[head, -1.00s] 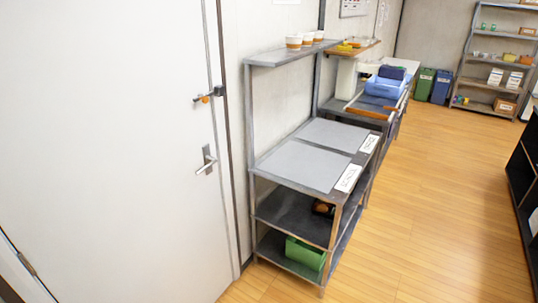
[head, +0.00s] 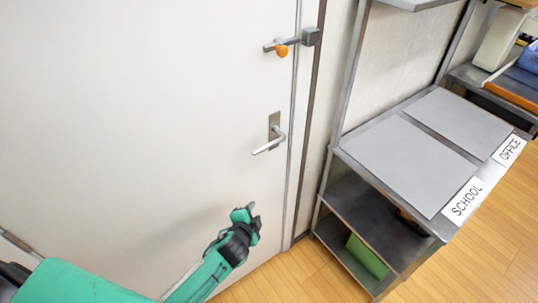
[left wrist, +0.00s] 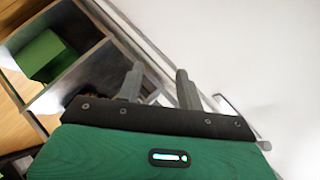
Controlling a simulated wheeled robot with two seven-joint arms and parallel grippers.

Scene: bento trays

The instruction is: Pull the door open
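The white door (head: 140,110) fills the left of the head view and looks shut in its frame. Its silver lever handle (head: 270,144) sits near the right edge, with the lever pointing left. My left gripper (head: 250,210) is below the handle, in front of the door and apart from it. In the left wrist view my left gripper (left wrist: 160,75) has its two fingers apart with nothing held between them. A slim metal bar, probably the handle (left wrist: 230,106), shows to the right of the fingers. My right gripper is not in view.
A latch with an orange knob (head: 281,51) is above the handle. A metal shelf rack (head: 343,155) stands close to the right of the door, with grey mats, SCHOOL and OFFICE labels, and a green bin (head: 366,257) low down. Wooden floor (head: 485,255) is clear at right.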

